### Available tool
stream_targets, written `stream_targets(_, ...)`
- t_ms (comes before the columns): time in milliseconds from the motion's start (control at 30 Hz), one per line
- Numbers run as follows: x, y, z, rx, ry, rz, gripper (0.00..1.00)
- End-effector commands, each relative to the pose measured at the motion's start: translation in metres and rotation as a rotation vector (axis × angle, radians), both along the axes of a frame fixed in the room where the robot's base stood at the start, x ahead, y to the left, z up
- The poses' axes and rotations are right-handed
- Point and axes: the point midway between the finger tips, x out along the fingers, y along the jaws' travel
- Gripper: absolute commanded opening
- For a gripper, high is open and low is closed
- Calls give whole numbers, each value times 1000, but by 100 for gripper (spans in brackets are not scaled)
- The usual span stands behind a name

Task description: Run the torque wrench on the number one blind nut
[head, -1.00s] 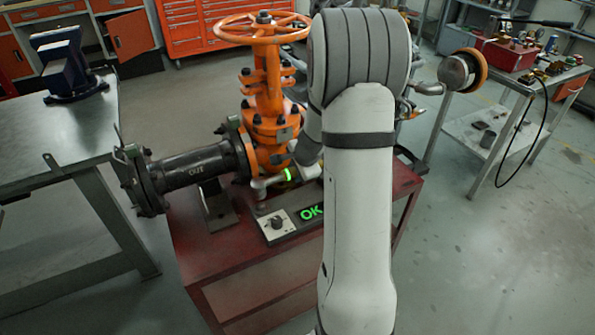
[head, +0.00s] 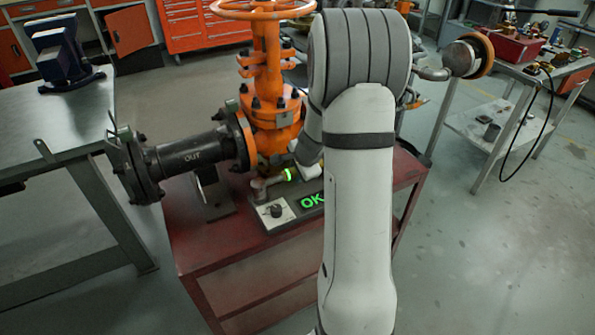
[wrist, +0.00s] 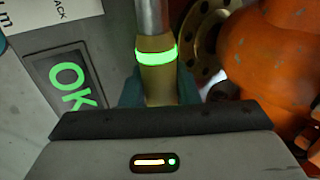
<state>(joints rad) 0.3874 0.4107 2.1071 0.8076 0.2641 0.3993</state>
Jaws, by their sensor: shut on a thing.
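The torque wrench has a grey metal head and shaft (head: 265,185) and a glowing green ring (head: 289,174) in the head view. In the wrist view, its tan handle (wrist: 160,90) sits between the dark teal fingers of my gripper (wrist: 158,85), shut on it. The wrench head lies close to the left end of the OK panel (head: 285,211); I cannot tell whether they touch. The black blind flange (head: 133,168) with several nuts is at the left end of the OUT pipe (head: 190,154), apart from the wrench. I cannot read which nut is number one.
The orange valve (head: 270,110) stands behind the wrench, close on the right in the wrist view. All this sits on a red cart (head: 215,250). A steel bench (head: 60,125) with a blue vise is at left. Open floor lies right of the cart.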

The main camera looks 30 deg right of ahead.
Motion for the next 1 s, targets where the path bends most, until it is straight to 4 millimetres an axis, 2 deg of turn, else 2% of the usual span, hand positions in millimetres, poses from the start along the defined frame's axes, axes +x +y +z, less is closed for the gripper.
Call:
stream_targets(133, 1, -1, 2, -2, -3, -1, 0)
stream_targets(167, 1, -1, 2, -2, -3, -1, 31)
stream_targets(433, 0, -1, 1, 0, -1, -1, 53)
stream_targets(733, -2, -1, 4, 1, 1, -2, 54)
stream_targets(1000, -21, -2, 45, -1, -3, -3, 54)
